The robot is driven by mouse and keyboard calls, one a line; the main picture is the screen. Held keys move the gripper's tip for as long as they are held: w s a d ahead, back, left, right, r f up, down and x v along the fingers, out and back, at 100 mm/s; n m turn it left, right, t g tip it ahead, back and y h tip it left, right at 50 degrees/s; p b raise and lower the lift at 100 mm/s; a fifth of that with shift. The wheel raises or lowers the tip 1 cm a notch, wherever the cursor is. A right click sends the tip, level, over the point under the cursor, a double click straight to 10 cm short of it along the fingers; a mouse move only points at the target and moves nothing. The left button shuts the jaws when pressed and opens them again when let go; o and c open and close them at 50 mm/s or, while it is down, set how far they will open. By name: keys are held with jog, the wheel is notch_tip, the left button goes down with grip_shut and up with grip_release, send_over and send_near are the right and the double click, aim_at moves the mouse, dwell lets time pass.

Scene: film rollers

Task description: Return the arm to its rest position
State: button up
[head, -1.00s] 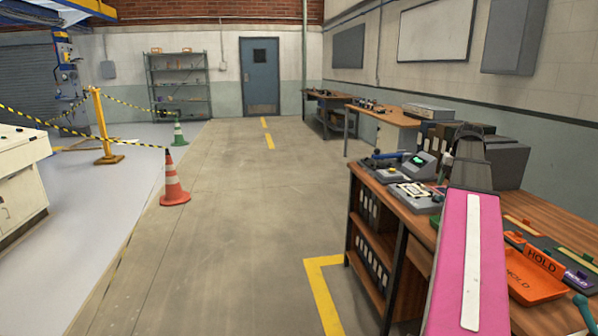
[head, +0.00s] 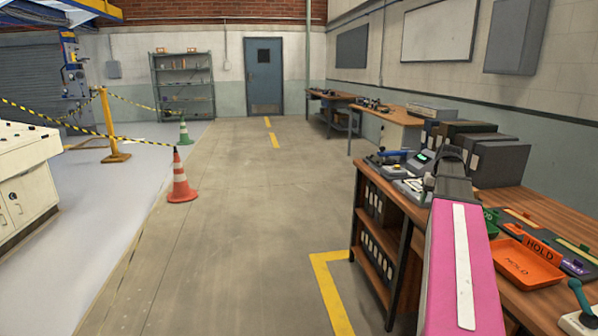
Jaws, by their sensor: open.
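My arm shows in the head view as a pink link with a white stripe (head: 463,265), rising from the bottom edge at the right. Its dark grey far end (head: 452,188) stands in front of the workbench and hides part of its top. My gripper's fingers are not visible, so what they hold, if anything, cannot be seen.
The wooden workbench (head: 400,200) runs along the right, with an orange HOLD tray (head: 528,262), dark boxes (head: 500,160) and a device with a green screen (head: 420,160). Open floor (head: 240,220) lies ahead. An orange cone (head: 181,180) and white cabinet (head: 25,180) stand left.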

jog(key=s+a+f+n, duration=0.1)
jog(key=s+a+f, duration=0.3)
jog(key=a+f, duration=0.5)
jog(key=s+a+f+n+h, duration=0.1)
jog(key=s+a+f, duration=0.4)
jog(key=a+f, duration=0.4)
jog(key=s+a+f+n, duration=0.1)
jog(key=s+a+f, duration=0.3)
jog(key=a+f, duration=0.6)
jog(key=shift+s+f+h, duration=0.3)
jog(key=shift+h, duration=0.1)
